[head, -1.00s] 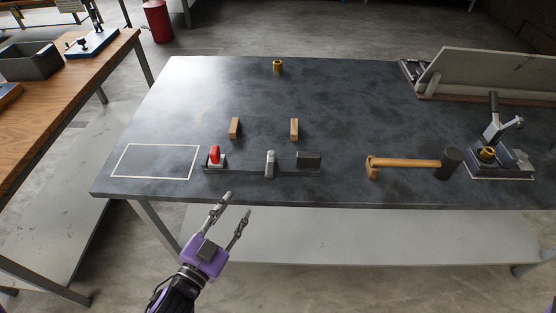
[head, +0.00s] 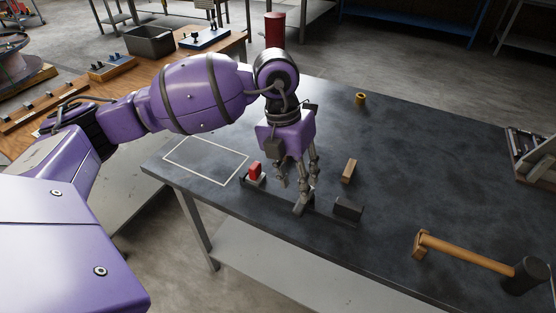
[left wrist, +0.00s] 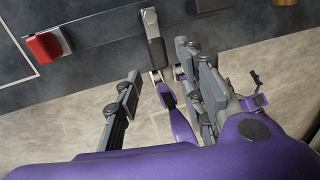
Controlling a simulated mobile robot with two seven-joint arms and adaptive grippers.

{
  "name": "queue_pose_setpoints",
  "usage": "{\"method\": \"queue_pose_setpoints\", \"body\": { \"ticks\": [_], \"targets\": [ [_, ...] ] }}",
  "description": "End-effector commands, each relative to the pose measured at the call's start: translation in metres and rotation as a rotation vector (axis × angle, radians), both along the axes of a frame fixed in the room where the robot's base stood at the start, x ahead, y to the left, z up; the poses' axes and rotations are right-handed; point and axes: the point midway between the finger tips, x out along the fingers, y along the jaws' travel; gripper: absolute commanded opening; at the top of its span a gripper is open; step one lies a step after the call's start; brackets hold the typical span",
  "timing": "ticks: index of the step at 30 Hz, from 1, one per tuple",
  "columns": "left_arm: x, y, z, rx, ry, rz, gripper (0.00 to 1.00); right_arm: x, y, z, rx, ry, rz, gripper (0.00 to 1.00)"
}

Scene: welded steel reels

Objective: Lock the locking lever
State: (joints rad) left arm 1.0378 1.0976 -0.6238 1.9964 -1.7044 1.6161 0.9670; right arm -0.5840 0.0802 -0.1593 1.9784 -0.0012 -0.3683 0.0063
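The locking lever (head: 301,205), a short grey lever with a dark grip, stands near the middle of a dark fixture bar at the table's front edge. It also shows in the left wrist view (left wrist: 155,48). My left gripper (head: 297,187) points down just over it. Its two fingers are apart, and in the left wrist view (left wrist: 159,65) the lever's grip appears between them; I cannot tell whether either finger touches it. A red-topped piece (head: 255,171) sits at the bar's left end, and a dark block (head: 347,208) at its right. My right gripper is out of view.
A wooden block (head: 348,171) stands behind the fixture, and a brass bushing (head: 361,99) stands farther back. A mallet (head: 465,255) lies at the right. A white outlined area (head: 232,180) at the left is empty. The table's middle is clear.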

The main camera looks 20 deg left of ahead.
Motion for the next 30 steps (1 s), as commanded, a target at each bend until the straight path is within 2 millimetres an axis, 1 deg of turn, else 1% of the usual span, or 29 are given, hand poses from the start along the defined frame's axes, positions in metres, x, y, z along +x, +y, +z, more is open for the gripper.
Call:
{"method": "queue_pose_setpoints", "body": {
  "ticks": [2, 12, 16, 19, 26, 27, 30],
  "targets": [
    [0.002, 0.001, -0.003, 0.012, -0.006, 0.002, 0.36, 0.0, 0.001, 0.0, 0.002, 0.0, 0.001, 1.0],
    [0.002, -0.01, -0.054, 0.007, -0.005, 0.001, 0.36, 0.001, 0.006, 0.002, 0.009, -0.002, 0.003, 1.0],
    [0.001, -0.014, -0.067, 0.005, -0.005, -0.001, 0.36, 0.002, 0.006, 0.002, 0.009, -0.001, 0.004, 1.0],
    [0.001, -0.014, -0.072, 0.006, -0.006, -0.001, 0.36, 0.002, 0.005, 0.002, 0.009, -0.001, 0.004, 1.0],
    [0.001, -0.014, -0.073, 0.006, -0.006, -0.001, 0.36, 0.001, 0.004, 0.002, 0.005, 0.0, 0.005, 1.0],
    [0.001, -0.014, -0.073, 0.006, -0.006, -0.001, 0.35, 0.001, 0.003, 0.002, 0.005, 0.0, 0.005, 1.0],
    [0.001, -0.014, -0.073, 0.005, -0.006, -0.001, 0.22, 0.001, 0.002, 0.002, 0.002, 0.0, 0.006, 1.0]
  ]
}}
